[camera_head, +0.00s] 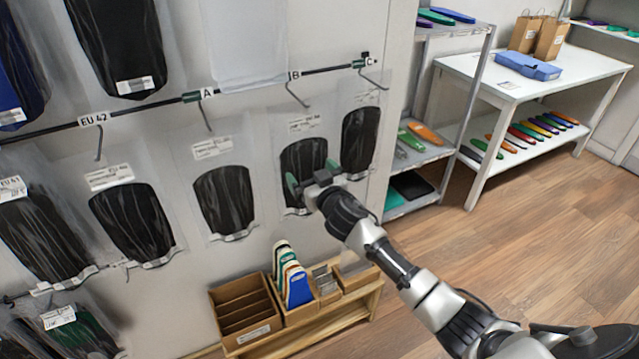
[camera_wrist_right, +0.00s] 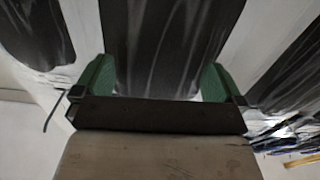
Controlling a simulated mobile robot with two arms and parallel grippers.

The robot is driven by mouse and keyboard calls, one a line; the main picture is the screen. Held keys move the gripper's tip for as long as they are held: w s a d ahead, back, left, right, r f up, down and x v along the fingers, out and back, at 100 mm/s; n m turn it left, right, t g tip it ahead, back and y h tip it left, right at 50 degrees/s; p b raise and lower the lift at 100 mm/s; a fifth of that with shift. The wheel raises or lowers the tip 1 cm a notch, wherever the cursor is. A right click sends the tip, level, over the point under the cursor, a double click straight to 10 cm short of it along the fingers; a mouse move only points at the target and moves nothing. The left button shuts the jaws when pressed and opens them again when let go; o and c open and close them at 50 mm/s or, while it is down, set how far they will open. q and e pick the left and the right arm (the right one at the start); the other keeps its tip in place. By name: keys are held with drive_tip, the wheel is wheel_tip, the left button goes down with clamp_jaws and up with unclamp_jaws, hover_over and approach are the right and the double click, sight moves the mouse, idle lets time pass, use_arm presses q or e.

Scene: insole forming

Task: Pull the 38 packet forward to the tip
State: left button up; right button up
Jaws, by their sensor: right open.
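Clear packets with black insoles hang on hooks along the wall. My right gripper (camera_head: 312,177) is at the lower part of one packet (camera_head: 302,157) under the B marker. Its label is too small to read, so I cannot tell from it whether this is the 38 packet. In the right wrist view the green fingers (camera_wrist_right: 155,78) are apart, one on each side of this packet's dark insole (camera_wrist_right: 158,45). I cannot tell whether they touch it. The packet hangs upright. My left gripper is not in view.
Neighbouring packets hang close on the left (camera_head: 224,195) and right (camera_head: 359,140). Below stands a wooden rack (camera_head: 300,335) with cardboard bins and coloured templates (camera_head: 292,280). A grey shelf (camera_head: 425,155) and a white table (camera_head: 540,75) stand to the right, with open floor before them.

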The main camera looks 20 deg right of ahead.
drive_tip(key=s, duration=1)
drive_tip(key=shift+s+d+b, duration=0.15)
drive_tip(key=shift+d+b, duration=0.1)
drive_tip(key=shift+b, duration=0.1)
drive_tip(key=s+d+f+g, duration=0.1)
drive_tip(key=s+f+g, duration=0.25)
drive_tip(key=f, duration=0.75)
drive_tip(key=s+f+g+h, duration=0.15)
drive_tip(key=s+f, duration=0.35)
drive_tip(key=f, duration=0.6)
drive_tip(key=s+d+f+g, duration=0.1)
drive_tip(key=s+f+g, duration=0.25)
drive_tip(key=f, duration=0.85)
drive_tip(key=s+a+f+g, duration=0.1)
drive_tip(key=s+f+g, duration=0.3)
drive_tip(key=s+f, duration=0.95)
drive_tip(key=s+a+f+g, duration=0.2)
drive_tip(key=s+f, duration=0.1)
drive_tip(key=s, duration=0.8)
drive_tip(key=s+a+f+n+g, duration=0.1)
drive_tip(key=s+f+g, duration=0.1)
drive_tip(key=s, duration=0.9)
drive_tip(key=shift+s+a+f+y, duration=0.4)
drive_tip(key=shift+f+y, duration=0.05)
drive_tip(key=shift+f, duration=0.2)
